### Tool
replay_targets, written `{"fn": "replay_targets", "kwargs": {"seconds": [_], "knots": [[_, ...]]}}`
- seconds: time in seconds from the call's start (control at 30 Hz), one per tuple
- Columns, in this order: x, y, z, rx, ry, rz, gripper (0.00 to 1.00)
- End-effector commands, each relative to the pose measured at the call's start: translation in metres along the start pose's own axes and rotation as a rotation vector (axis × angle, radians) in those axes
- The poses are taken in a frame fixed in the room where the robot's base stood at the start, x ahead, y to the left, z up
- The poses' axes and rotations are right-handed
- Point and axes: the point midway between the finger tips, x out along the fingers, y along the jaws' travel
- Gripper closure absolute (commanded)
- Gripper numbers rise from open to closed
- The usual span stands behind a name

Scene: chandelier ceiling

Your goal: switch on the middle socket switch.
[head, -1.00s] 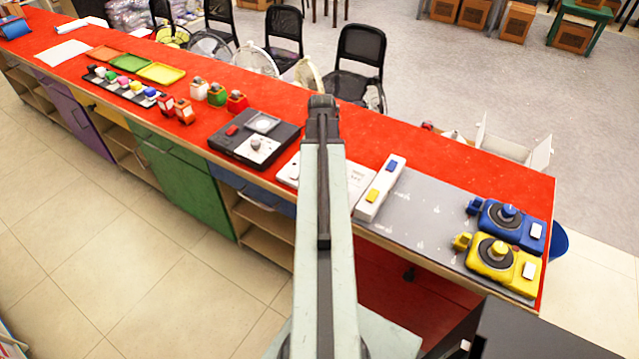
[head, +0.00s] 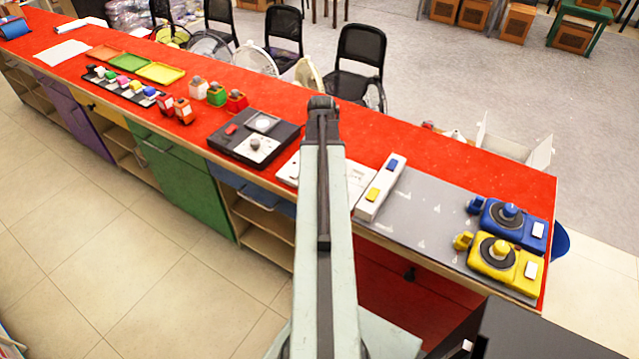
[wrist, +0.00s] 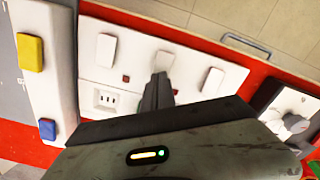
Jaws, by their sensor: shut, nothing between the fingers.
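A white socket panel (wrist: 88,75) lies on the red counter. In the head view the panel (head: 358,172) is partly hidden behind my arm. In the wrist view it has three white rocker switches in a row: the left switch (wrist: 106,50), the middle switch (wrist: 163,61) and the right switch (wrist: 213,81). Small red marks show beside the switches. My gripper (wrist: 159,80) is shut and empty, its tips right at the near edge of the middle switch. I cannot tell whether they touch. The lower panel is hidden by my gripper body.
A white bar with a yellow button (wrist: 30,52) and a blue button (wrist: 47,129) stands beside the panel. A black box with a knob (head: 255,143) is on the other side. Blue (head: 508,222) and yellow (head: 496,255) devices sit on a grey mat (head: 430,220).

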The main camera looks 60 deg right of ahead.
Motion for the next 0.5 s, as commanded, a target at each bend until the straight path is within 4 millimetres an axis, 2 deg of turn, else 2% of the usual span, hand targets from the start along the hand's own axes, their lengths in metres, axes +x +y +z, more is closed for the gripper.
{"fn": "replay_targets", "kwargs": {"seconds": [0.5], "knots": [[0.0072,0.0005,0.0004,0.001,0.0,0.0,1.0]]}}
